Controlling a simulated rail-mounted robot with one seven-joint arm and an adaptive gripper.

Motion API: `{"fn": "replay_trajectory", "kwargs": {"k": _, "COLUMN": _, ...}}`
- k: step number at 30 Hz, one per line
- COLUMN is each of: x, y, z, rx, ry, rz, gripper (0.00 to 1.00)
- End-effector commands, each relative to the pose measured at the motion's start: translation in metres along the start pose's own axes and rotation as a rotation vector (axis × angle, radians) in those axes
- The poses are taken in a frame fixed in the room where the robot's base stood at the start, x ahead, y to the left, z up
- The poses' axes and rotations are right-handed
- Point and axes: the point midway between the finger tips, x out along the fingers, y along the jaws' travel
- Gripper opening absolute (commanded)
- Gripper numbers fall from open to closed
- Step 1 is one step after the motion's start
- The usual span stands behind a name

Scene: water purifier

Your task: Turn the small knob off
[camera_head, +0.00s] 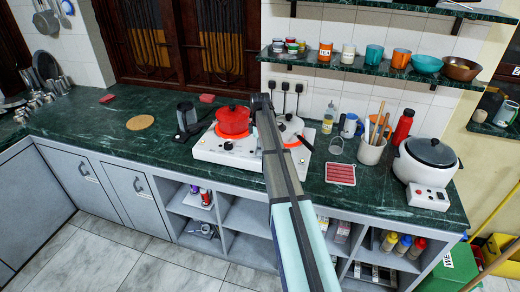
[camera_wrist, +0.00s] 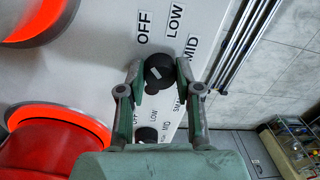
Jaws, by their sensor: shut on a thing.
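The white stove (camera_head: 210,150) stands on the green counter, with a red pot (camera_head: 233,120) on its glowing left burner. In the wrist view, my gripper (camera_wrist: 160,70) is shut on a black knob (camera_wrist: 157,77) on the stove front, one finger on each side. The knob has a pale mark, and OFF, LOW and MID labels beside it. A second black knob (camera_wrist: 147,135) is lower, partly hidden by my gripper, with its own labels. A partly covered label starting "SMA" lies between them. Both burners in the wrist view glow orange-red. My arm hides the gripper in the head view.
A pan (camera_head: 290,128) with a black handle is on the right burner. A utensil pot (camera_head: 371,150), a red rack (camera_head: 340,174) and a rice cooker (camera_head: 430,160) stand to the right. Open shelves (camera_head: 245,215) lie below. The counter left of the stove is mostly clear.

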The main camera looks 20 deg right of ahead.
Motion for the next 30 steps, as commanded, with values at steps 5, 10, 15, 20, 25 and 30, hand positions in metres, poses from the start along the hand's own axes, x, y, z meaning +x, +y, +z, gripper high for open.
{"fn": "replay_trajectory", "kwargs": {"k": 5, "x": 0.001, "y": -0.001, "z": 0.000, "rx": -0.003, "ry": 0.000, "rz": -0.003, "gripper": 0.00}}
{"fn": "replay_trajectory", "kwargs": {"k": 10, "x": 0.001, "y": -0.001, "z": 0.000, "rx": -0.002, "ry": 0.000, "rz": -0.003, "gripper": 0.55}}
{"fn": "replay_trajectory", "kwargs": {"k": 15, "x": 0.001, "y": -0.001, "z": 0.000, "rx": -0.001, "ry": 0.000, "rz": -0.002, "gripper": 0.59}}
{"fn": "replay_trajectory", "kwargs": {"k": 20, "x": 0.000, "y": 0.000, "z": 0.000, "rx": -0.001, "ry": 0.000, "rz": -0.001, "gripper": 0.59}}
{"fn": "replay_trajectory", "kwargs": {"k": 25, "x": -0.011, "y": 0.000, "z": 0.000, "rx": -0.001, "ry": 0.001, "rz": 0.001, "gripper": 0.59}}
{"fn": "replay_trajectory", "kwargs": {"k": 30, "x": -0.038, "y": 0.001, "z": 0.000, "rx": -0.001, "ry": 0.001, "rz": 0.002, "gripper": 0.59}}
